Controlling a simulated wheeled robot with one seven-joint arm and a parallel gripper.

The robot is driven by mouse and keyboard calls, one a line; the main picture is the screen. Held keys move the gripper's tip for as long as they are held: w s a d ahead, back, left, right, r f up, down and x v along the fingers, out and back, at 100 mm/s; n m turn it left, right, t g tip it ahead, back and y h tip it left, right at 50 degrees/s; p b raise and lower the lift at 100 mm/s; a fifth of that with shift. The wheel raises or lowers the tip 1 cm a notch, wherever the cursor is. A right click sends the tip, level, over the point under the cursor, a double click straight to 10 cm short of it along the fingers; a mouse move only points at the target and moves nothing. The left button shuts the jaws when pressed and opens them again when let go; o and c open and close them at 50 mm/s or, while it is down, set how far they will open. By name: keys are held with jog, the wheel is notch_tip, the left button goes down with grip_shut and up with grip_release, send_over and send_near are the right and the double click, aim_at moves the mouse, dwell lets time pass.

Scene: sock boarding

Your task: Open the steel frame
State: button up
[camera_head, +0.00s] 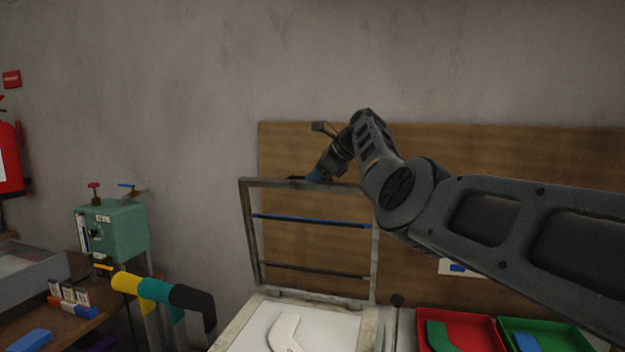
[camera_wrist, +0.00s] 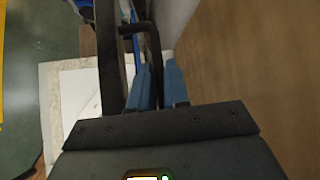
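The steel frame (camera_head: 248,230) stands raised, nearly upright, at the back of a press with a white pad (camera_head: 310,325). Two dark bars cross the frame, the upper one with a blue strip. My gripper (camera_head: 316,175) is at the frame's top edge. In the wrist view its two blue fingers (camera_wrist: 159,75) are close together, with the frame's dark curved handle (camera_wrist: 152,40) between them. They appear shut on it. The handle's far end is hidden by the fingers. A frame side (camera_wrist: 109,60) runs left of the fingers. A white boot-shaped piece (camera_head: 285,333) lies on the pad.
A brown board (camera_head: 500,150) on the wall is close behind the frame and gripper. A red tray (camera_head: 480,323) and a green tray (camera_head: 575,332) stand at right. A green machine (camera_head: 125,232) and yellow, teal and black sleeves (camera_head: 155,290) are at left.

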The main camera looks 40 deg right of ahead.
aim_at(331, 180)
jog(key=o, duration=0.3)
jog(key=shift+f, duration=0.1)
jog(key=shift+b+v, duration=1.05)
jog(key=shift+v, duration=2.85)
